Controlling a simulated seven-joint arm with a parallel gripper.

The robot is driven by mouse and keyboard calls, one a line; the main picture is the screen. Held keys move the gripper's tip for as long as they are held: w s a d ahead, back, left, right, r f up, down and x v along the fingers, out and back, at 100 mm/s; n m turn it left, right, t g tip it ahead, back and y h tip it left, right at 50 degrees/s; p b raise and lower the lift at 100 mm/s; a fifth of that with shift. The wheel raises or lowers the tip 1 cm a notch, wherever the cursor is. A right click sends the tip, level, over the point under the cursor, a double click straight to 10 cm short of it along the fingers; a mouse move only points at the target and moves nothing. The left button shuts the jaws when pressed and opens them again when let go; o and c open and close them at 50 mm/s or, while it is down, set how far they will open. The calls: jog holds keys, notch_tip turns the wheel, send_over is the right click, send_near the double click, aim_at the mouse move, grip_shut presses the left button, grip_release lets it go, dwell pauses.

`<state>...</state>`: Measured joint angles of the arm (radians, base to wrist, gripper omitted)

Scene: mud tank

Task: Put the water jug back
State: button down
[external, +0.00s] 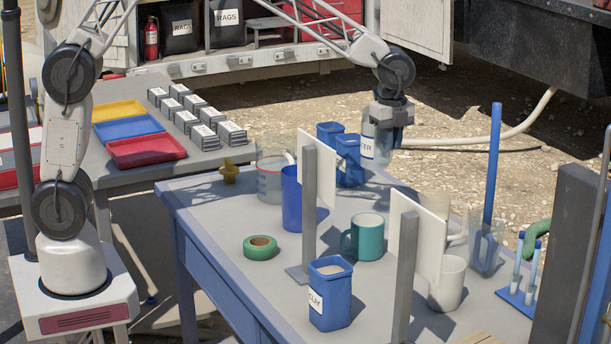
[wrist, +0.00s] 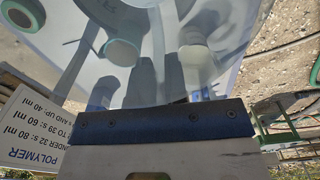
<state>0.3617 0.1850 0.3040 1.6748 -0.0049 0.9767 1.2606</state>
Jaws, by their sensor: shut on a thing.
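The water jug (external: 375,142) is a clear vessel with a white label, of which only "TER" reads. My gripper (external: 390,112) is shut on it near the far right edge of the blue-framed table (external: 235,215). The jug looks upright. Its lower end is beside the blue containers, and I cannot tell whether it touches the table. In the wrist view the clear jug wall (wrist: 140,70) fills the top, against a dark gripper pad (wrist: 160,122). Things on the table show blurred through it.
Blue containers (external: 349,172) stand just left of the jug. A clear measuring jug (external: 271,180), a teal mug (external: 365,238), a white mug (external: 447,284) and upright sign boards (external: 417,240) crowd the table. A blue post (external: 492,165) rises at right.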

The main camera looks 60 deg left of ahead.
send_over(385, 167)
jog(key=shift+w+a+n, duration=0.3)
jog(key=shift+a, duration=0.1)
jog(key=shift+d+f, duration=0.1)
jog(key=shift+f, duration=2.4)
jog(key=shift+f, duration=0.15)
jog(key=shift+f, duration=2.95)
jog(key=shift+f, duration=1.9)
jog(key=shift+f, duration=0.1)
